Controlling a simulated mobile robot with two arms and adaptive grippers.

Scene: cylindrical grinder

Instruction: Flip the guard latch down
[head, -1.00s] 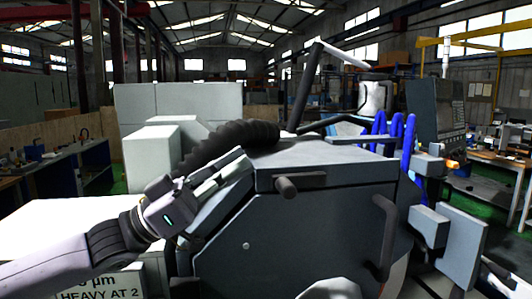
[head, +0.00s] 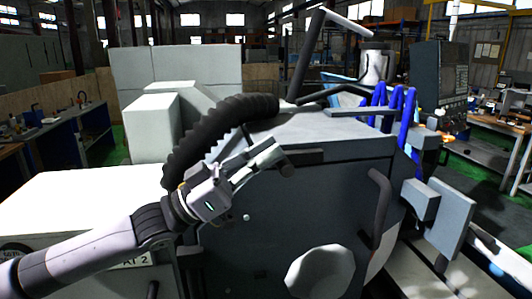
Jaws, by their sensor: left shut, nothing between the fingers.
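The grinder's dark grey guard (head: 335,205) fills the middle of the head view. A short dark round-ended peg, which looks like the guard latch (head: 287,169), sticks out near the top front edge of the guard. My left gripper (head: 270,152) is shut and empty. Its fingertips are right at the peg, on its upper left side, and overlap part of it. I cannot tell whether they touch. A dark bar handle (head: 379,205) is on the right of the guard front. My right gripper is not in view.
A thick black corrugated hose (head: 205,135) arches behind my left gripper. Blue hoses (head: 395,105) and a dark control panel (head: 440,80) stand at the right. A white round part (head: 320,270) sits low on the front. A white surface (head: 75,195) lies at the left.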

